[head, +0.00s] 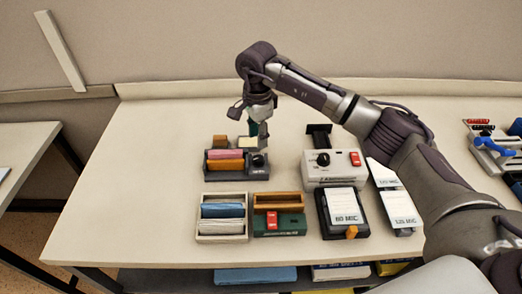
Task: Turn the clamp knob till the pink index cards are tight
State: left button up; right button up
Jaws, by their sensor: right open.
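The pink index cards (226,154) stand in a dark grey clamp holder (221,176) left of the middle of the table, with an orange block of cards (226,165) in front of them. The black clamp knob (258,160) sits at the holder's right end. My right gripper (260,136) is open and points down just above and behind the knob. From this angle I cannot tell whether its fingers touch the knob. How tight the cards are does not show. My left gripper is not in view.
A white tray (222,239) with blue and grey cards and a green box with a wooden tray (278,201) stand in front. A white device (333,181) with a black dial and red switch stands to the right, near a label holder (325,228). The table's left side is clear.

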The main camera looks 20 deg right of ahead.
jog(key=p, duration=0.1)
send_over(258, 157)
jog(key=f, duration=0.4)
jog(key=shift+s, duration=0.2)
notch_tip(258, 157, down, 4)
jog(key=shift+r+p, duration=0.2)
jog(key=shift+p, duration=0.25)
jog(key=shift+f, duration=0.45)
jog(key=shift+w, duration=0.1)
grip_shut()
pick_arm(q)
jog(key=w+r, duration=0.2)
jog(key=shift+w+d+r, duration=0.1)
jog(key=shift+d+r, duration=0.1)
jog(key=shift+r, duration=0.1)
